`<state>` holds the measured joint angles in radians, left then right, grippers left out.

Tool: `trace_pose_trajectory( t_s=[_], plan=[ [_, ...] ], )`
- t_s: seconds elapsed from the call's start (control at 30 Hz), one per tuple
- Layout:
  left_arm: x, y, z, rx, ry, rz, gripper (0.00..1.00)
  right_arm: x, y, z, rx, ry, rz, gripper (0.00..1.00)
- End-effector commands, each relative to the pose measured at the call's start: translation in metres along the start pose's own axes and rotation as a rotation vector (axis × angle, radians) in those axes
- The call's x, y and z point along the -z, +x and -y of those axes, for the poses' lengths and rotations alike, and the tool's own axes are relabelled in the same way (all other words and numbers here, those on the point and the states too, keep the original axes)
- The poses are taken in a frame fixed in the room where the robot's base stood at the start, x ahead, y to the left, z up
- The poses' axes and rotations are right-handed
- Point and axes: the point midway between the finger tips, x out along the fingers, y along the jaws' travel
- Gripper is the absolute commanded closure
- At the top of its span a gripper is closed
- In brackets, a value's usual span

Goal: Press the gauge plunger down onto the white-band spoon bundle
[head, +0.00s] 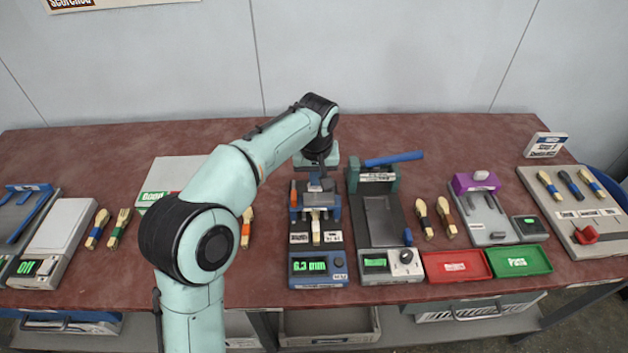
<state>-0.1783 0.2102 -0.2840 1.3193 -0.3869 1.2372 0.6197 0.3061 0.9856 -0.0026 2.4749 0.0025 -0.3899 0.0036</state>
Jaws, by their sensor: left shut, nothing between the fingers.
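The blue gauge (318,270) stands on the table near the middle, and its display reads 6.3 mm in green. A pale wooden spoon bundle (316,231) lies in the gauge; its band is too small to make out clearly. My left arm reaches in from the left and over the table. My left gripper (315,183) is shut and empty, pointing down at the top of the gauge, over the plunger area. The plunger is mostly hidden by the gripper, and I cannot tell whether they touch. My right gripper is out of view.
A second press with a blue lever (393,159) stands just right of the gauge. Red (456,266) and green (518,261) trays sit at the front right. Other bundles (97,229) lie at the left, beside a scale (58,231). The back of the table is mostly clear.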

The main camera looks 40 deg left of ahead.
Motion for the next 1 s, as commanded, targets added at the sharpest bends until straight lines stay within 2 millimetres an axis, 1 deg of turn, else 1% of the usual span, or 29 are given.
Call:
trace_pose_trajectory(
  t_s=[0.03,0.6,1.0],
  plan=[
    [0.002,-0.007,0.000,0.000,0.000,-0.001,1.00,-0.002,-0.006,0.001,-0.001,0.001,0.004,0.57],
    [0.011,-0.051,0.000,-0.001,0.000,-0.001,1.00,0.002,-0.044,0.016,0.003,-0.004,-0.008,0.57],
    [0.010,-0.051,0.000,0.000,0.000,0.000,1.00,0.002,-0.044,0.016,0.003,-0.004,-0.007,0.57]
  ],
)
